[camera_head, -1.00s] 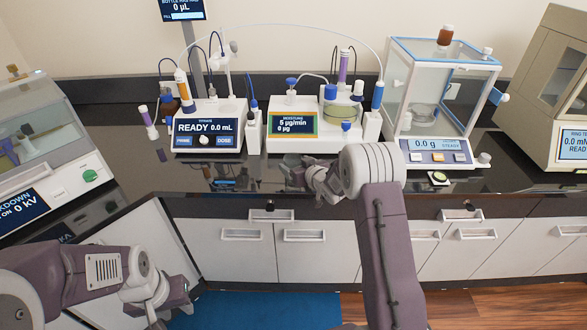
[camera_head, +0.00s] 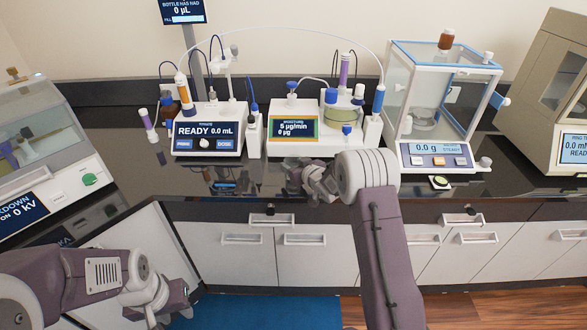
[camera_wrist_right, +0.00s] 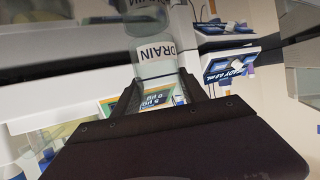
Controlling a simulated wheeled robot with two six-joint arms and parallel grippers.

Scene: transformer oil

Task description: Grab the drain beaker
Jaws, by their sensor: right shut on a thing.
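The drain beaker (camera_wrist_right: 153,50) is a clear glass vessel with a white label reading DRAIN. In the right wrist view it is between the fingers of my right gripper (camera_wrist_right: 161,80), which is shut on it. In the head view my right gripper (camera_head: 312,179) is at the front of the dark counter, below the moisture meter; I cannot make out the beaker there. My left gripper (camera_head: 152,312) hangs low at the left, in front of the cabinets and away from the beaker. Its fingers are too unclear to tell open from shut.
The white moisture meter (camera_head: 297,131) and the READY dosing unit (camera_head: 207,138) stand behind my right gripper. A glass-walled balance (camera_head: 437,150) is to the right. The breakdown tester (camera_head: 60,185) is at the left. A strip of dark counter (camera_head: 205,180) is clear at the front.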

